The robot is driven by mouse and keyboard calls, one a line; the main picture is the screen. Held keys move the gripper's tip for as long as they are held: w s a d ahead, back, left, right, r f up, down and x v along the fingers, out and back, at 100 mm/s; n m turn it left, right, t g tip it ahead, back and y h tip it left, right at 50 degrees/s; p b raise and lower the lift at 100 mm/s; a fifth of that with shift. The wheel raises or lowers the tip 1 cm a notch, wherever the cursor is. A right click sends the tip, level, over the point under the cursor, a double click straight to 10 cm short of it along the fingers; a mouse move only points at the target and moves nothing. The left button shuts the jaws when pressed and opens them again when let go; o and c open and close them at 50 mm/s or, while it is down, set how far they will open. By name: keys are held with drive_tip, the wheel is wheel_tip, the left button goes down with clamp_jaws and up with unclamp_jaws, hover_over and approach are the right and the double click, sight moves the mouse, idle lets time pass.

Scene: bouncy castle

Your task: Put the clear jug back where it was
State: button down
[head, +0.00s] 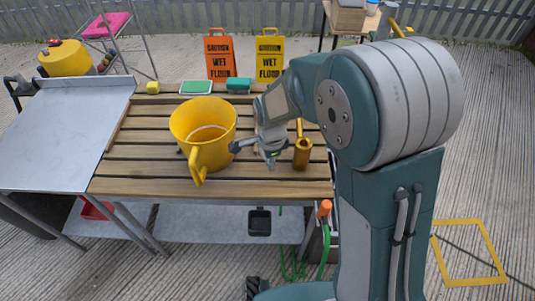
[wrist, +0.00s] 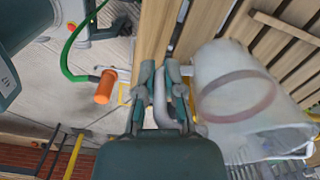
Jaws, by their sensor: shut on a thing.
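The clear jug (wrist: 235,98) fills the right of the wrist view, translucent with a brownish ring showing through it. My gripper (wrist: 163,78) is shut on its pale handle, one finger on each side. In the head view my gripper (head: 264,147) is over the slatted wooden table (head: 140,165), just right of a large yellow jug (head: 203,120). The clear jug is hard to make out there. I cannot tell whether its base touches the slats.
A brown cylinder (head: 302,153) stands close to the right of my gripper. Orange (head: 219,60) and yellow (head: 270,60) wet-floor signs, a green sponge (head: 239,84) and a white-and-green tray (head: 196,87) line the back. A metal side table (head: 65,130) adjoins left. The front-left slats are clear.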

wheel_tip(320, 180, down, 6)
drive_tip(key=shift+w+a+f, duration=0.1)
drive_tip(key=shift+w+f, duration=0.05)
drive_tip(key=shift+f, duration=0.05)
drive_tip(key=f, duration=0.3)
drive_tip(key=shift+w+d+f, duration=0.1)
drive_tip(key=shift+d, duration=0.15)
drive_tip(key=c, duration=0.8)
unclamp_jaws()
drive_tip(key=shift+a, duration=0.15)
drive_tip(key=shift+o, duration=0.2)
